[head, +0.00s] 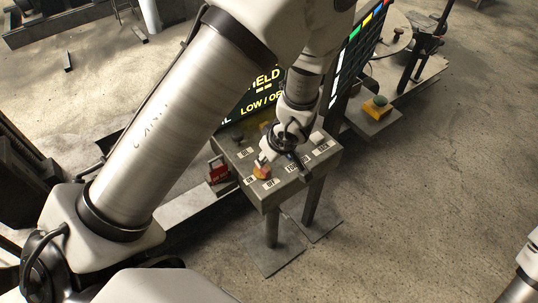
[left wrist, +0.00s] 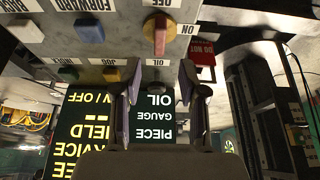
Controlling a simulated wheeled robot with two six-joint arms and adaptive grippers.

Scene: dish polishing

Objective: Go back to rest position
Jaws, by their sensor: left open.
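My left gripper (head: 282,164) hangs low over a grey control panel (head: 316,164). In the left wrist view the gripper (left wrist: 160,72) has its two fingers apart with nothing held between them. A red-orange knob (head: 262,172) sits on the panel beside the fingers, near the ON and OFF labels. In the left wrist view the knob (left wrist: 160,35) is beyond the fingertips, and I cannot tell whether a finger touches it. Part of my right arm shows at the lower right of the head view, but its gripper is out of view.
A blue button (left wrist: 90,31) and several other buttons are on the panel. A dark display screen (head: 262,88) stands behind it. A red tag (left wrist: 204,52) hangs beside it. A yellow box with a green button (head: 377,107) stands to the right. The concrete floor (head: 430,200) there is clear.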

